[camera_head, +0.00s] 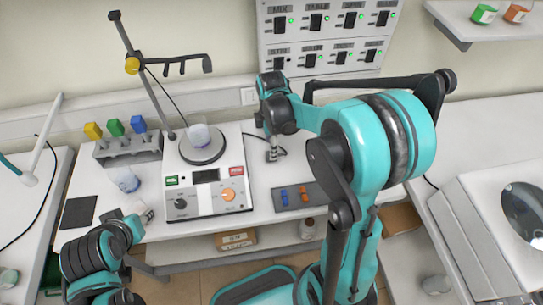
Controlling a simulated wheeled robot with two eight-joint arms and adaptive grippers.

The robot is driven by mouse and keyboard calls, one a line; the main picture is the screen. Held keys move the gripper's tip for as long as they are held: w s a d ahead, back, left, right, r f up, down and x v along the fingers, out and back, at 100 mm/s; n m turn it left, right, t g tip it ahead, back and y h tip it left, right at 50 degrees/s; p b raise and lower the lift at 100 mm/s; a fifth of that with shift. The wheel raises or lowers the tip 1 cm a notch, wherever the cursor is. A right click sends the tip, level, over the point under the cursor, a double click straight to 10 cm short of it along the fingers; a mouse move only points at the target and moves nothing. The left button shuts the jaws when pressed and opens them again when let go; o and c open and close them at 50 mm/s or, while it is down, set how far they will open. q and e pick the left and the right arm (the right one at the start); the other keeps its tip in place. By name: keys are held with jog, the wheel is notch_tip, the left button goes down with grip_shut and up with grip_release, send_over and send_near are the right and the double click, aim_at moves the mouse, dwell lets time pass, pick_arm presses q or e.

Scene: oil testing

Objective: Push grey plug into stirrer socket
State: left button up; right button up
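The stirrer (206,175) is a white box on the bench with a round plate, a small display and knobs. My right gripper (272,154) points down just to the right of the stirrer, above the bench. A dark cable (260,136) runs beside its fingers, and the grey plug cannot be made out apart from the gripper. I cannot tell whether the fingers are shut on it. The stirrer socket cannot be picked out. My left gripper (143,213) is low at the left front of the bench, small and partly hidden by its arm; its opening cannot be seen.
A beaker (199,136) stands on the stirrer plate, another beaker (124,179) to its left. A clamp stand (150,85) rises behind. A rack (128,148) holds coloured items. A grey tray (318,193) lies right of the stirrer. A switch panel (322,38) is on the wall.

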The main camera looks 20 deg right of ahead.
notch_tip(320, 180, down, 5)
jog(key=shift+w+d+f+b, duration=0.1)
jog(key=shift+w+f+b, duration=0.1)
jog(key=shift+b, duration=0.85)
jog(key=shift+r, duration=0.1)
jog(key=c, duration=1.2)
